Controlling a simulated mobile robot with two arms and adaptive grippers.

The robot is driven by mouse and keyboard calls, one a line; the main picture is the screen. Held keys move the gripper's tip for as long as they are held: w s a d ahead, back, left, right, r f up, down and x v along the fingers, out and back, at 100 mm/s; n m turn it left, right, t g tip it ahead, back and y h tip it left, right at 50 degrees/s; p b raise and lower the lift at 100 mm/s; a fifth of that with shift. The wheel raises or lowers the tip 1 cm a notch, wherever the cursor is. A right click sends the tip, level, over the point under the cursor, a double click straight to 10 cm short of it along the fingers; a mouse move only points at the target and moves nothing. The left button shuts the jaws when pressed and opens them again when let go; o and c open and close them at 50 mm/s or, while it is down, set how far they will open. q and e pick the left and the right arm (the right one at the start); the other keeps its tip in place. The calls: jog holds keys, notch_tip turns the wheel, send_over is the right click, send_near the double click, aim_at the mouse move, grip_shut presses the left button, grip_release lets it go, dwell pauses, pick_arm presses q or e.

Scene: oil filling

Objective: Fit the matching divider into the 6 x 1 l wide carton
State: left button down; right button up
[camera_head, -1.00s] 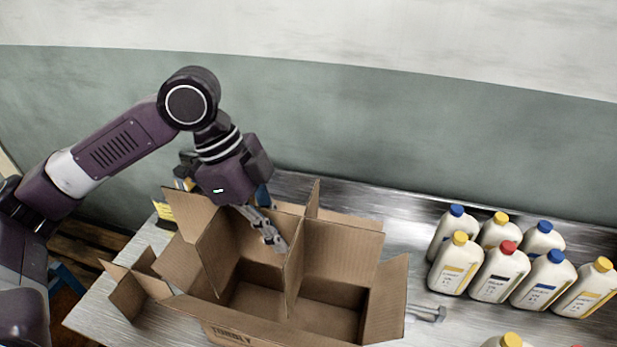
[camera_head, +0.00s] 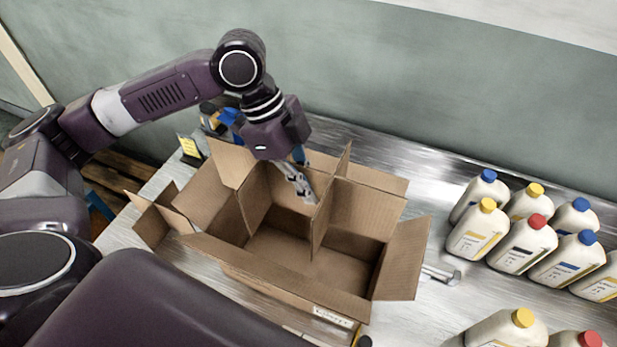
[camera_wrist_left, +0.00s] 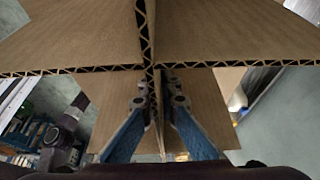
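The brown carton (camera_head: 276,290) stands open on the metal bench with its flaps spread. The cardboard divider (camera_head: 323,222), of crossing panels, sits at the carton's opening, with upper edges above the rim. Its lower edges are hard to make out, so I cannot tell how deep it is. My left gripper (camera_head: 306,194) reaches down from above and is shut on the divider near a panel crossing. In the left wrist view, the blue fingers of the gripper (camera_wrist_left: 155,98) lie on either side of one panel of the divider (camera_wrist_left: 60,35). My right gripper is not in view.
A smaller cardboard piece with folded panels (camera_head: 160,218) lies left of the carton. Several white bottles (camera_head: 522,243) with coloured caps stand on the right. A metal tool (camera_head: 441,274) lies beside the carton. A yellow sign (camera_head: 189,146) stands at the back left.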

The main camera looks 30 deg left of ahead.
pick_arm(q)
jog(key=shift+s+f, duration=0.1)
jog(key=shift+f, duration=0.4)
jog(key=shift+f+b, duration=5.9)
jog(key=shift+f, duration=9.05)
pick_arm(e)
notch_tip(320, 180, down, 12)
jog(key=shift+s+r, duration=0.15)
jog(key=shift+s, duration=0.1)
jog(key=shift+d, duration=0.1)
pick_arm(q)
jog(key=c, duration=2.1)
grip_release()
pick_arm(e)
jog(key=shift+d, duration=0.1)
